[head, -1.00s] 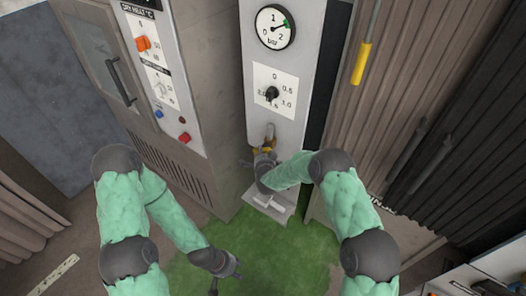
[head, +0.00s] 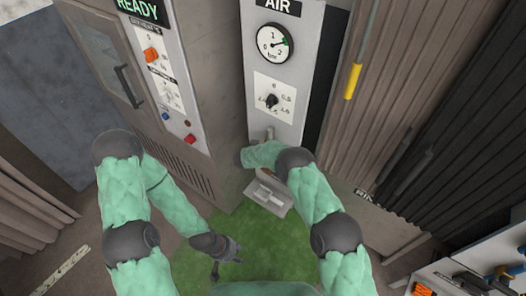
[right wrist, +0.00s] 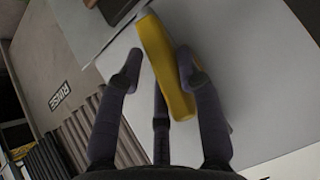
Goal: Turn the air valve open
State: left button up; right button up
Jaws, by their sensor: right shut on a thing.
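The AIR panel (head: 285,60) stands at the top centre of the head view, with a round pressure gauge (head: 275,43) and a black knob (head: 271,101) on it. A metal pipe stub (head: 269,133) shows below the knob. The yellow valve handle (right wrist: 153,38) shows in the right wrist view, between the fingers of my right gripper (right wrist: 161,68), which is shut on it. In the head view my right forearm hides that gripper and the handle. My left gripper (head: 227,258) hangs low over the green floor patch, open and empty.
A dryer cabinet (head: 181,90) with a READY display stands left of the panel. A pole with a yellow grip (head: 352,81) and dark ribbed curtains are on the right. A bench with tools (head: 470,275) is at lower right.

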jog(key=shift+w+a+r+n+g+h, duration=0.25)
jog(key=shift+n+g+h, duration=0.15)
jog(key=shift+n+h, duration=0.15)
dwell(0.4)
jog(key=o, duration=0.9)
jog(key=shift+o, duration=1)
jog(key=shift+f, duration=0.2)
jog(key=shift+s+r, duration=0.1)
jog(key=v, duration=1.1)
jog(key=shift+a+r, duration=0.25)
jog(key=shift+a, duration=0.05)
jog(key=shift+s, duration=0.1)
